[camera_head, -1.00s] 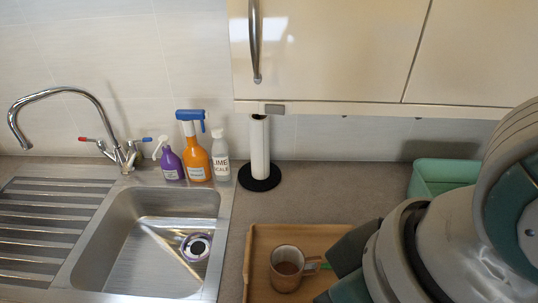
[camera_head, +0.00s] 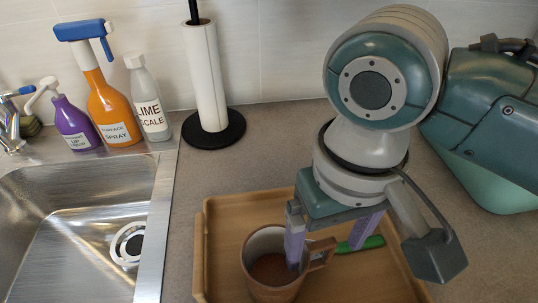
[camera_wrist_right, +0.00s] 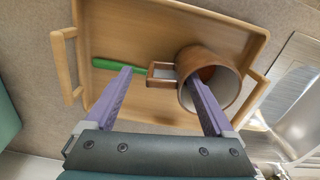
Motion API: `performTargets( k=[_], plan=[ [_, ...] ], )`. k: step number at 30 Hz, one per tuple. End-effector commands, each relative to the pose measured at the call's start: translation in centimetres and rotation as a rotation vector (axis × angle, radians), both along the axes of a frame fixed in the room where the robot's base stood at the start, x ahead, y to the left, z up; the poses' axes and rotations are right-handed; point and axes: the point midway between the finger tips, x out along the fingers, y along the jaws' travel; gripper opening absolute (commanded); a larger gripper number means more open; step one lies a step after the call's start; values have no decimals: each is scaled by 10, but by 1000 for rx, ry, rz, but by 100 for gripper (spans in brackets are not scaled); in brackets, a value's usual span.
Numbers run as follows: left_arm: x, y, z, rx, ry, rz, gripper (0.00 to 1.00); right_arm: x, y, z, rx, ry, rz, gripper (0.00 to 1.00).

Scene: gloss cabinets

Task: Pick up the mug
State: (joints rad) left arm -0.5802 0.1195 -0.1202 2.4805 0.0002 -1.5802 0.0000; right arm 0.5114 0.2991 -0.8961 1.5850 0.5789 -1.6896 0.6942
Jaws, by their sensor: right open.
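A brown mug (camera_head: 258,291) stands upright on a wooden tray (camera_head: 384,285), its handle pointing right in the head view. The mug (camera_wrist_right: 228,88) and tray (camera_wrist_right: 135,28) also show in the right wrist view. My right gripper (camera_head: 325,250) is open above the tray, fingers pointing down. One finger is over or inside the mug's mouth, the other beyond the handle, so the handle lies between them. I cannot tell whether either finger touches the mug. A green-handled utensil (camera_wrist_right: 118,65) lies on the tray beside the handle. My left gripper is not in view.
A steel sink (camera_head: 75,235) is on the left. Purple, orange and white bottles (camera_head: 112,105) stand behind it. A paper-roll holder (camera_head: 207,80) stands behind the tray.

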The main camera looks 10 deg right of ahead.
Motion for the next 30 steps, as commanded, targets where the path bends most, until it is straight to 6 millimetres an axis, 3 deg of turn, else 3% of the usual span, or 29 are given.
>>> performTargets(
  k=[12, 20, 30],
  plan=[
    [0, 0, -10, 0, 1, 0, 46, 0, 4, -54, -1, 0, 1, 88],
    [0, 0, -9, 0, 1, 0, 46, 1, 4, -56, 0, -2, 2, 88],
    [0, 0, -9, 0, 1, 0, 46, 1, 4, -56, 0, -2, 2, 52]
  ],
)
